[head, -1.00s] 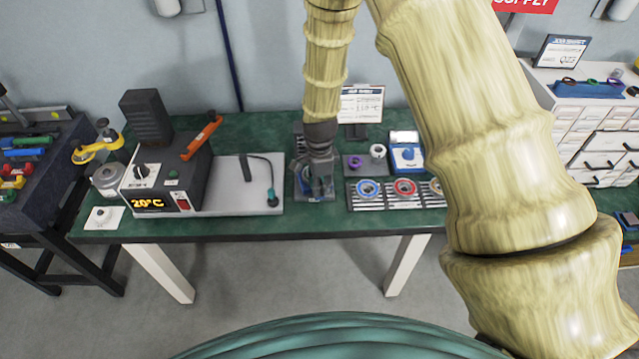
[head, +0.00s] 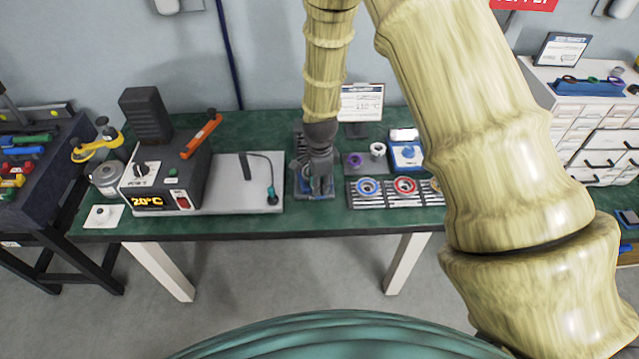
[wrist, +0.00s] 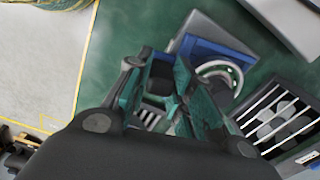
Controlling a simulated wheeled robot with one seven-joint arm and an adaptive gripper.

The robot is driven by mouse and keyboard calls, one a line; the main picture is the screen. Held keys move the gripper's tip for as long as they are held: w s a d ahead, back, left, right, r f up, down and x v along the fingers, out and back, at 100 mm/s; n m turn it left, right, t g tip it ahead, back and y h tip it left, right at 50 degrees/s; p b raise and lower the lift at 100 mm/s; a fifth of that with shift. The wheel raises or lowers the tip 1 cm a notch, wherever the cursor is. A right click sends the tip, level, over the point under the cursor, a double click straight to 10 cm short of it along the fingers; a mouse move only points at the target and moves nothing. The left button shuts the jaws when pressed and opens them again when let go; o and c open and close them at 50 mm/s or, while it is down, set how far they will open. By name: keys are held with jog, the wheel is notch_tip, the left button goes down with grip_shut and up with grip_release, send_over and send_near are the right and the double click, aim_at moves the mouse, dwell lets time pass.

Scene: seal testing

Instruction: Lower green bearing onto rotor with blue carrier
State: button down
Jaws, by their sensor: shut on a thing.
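My gripper (head: 320,190) points down over a blue base (head: 302,194) at the middle of the green bench. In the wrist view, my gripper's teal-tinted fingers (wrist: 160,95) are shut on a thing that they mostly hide. I take it to be the green bearing, but I cannot make out its ring. The wrist view also shows a blue block (wrist: 205,50) with a pale ring beside the fingers, which looks like the blue carrier. The rotor is not clearly seen, and I cannot tell whether the held thing touches it.
To the right are a slotted rack (head: 386,203) with coloured rings, a purple ring (head: 355,160), a white ring (head: 377,150) and a blue device (head: 407,158). To the left, a heater box (head: 165,180) reads 20°C beside a pale plate (head: 228,200). A sign (head: 361,102) stands behind.

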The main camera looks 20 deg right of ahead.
jog(key=shift+s, duration=0.1)
jog(key=shift+s+a+p, duration=0.15)
jog(key=shift+s+p, duration=0.25)
jog(key=shift+s, duration=1.95)
jog(key=shift+s+a+p, duration=0.15)
jog(key=shift+s+p, duration=0.25)
jog(key=shift+s, duration=1.9)
jog(key=shift+r, duration=0.1)
notch_tip(320, 180, up, 9)
jog(key=p, duration=0.6)
jog(key=shift+p, duration=0.35)
